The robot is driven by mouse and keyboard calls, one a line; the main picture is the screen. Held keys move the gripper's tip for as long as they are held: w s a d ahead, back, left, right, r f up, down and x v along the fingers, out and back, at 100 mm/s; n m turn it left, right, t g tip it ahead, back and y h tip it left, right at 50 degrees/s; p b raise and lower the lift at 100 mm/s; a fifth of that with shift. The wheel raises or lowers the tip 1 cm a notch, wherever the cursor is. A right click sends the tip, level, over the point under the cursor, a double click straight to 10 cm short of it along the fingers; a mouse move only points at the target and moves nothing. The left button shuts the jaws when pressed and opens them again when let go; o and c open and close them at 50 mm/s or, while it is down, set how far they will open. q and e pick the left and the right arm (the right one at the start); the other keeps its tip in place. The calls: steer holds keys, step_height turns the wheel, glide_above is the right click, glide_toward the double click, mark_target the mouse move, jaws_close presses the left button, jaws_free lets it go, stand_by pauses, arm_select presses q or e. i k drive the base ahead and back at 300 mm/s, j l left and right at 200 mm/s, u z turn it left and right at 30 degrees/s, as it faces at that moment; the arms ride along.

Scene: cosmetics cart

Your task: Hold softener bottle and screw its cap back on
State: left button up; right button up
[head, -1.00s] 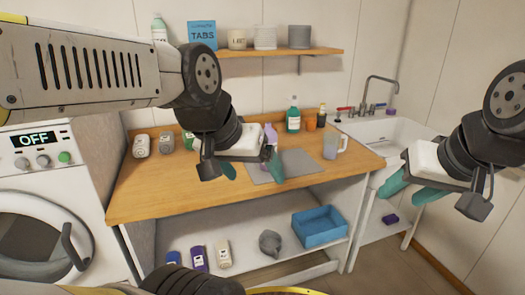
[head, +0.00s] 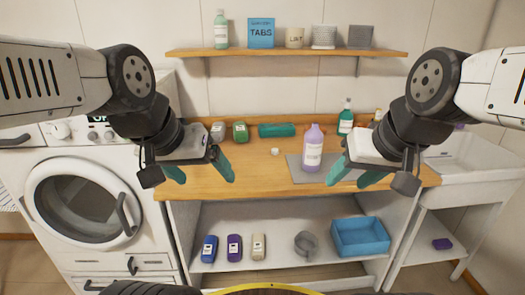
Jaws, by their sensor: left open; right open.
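A lavender bottle with a white label, which looks like the softener bottle (head: 313,150), stands upright on a grey mat (head: 294,171) on the wooden worktop. No cap can be made out on its narrow top. A small white piece, which looks like the cap (head: 274,152), lies on the worktop left of the bottle. My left gripper (head: 203,175) is open and empty, over the worktop's left front part. My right gripper (head: 353,179) is open and empty, to the right of the bottle and nearer to me, apart from it in the picture.
A green item (head: 277,130) lies behind the cap. A dark green bottle (head: 346,116) stands behind my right gripper. Two small containers stand at back left. Several bottles and a blue bin (head: 361,237) are on the lower shelf. A washing machine (head: 85,195) is left, a sink (head: 470,160) right.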

mark_target(314, 138)
steer(key=i+l, duration=0.15)
steer(key=i, duration=0.4)
steer(key=i+l+z, duration=0.15)
steer(key=i, duration=0.4)
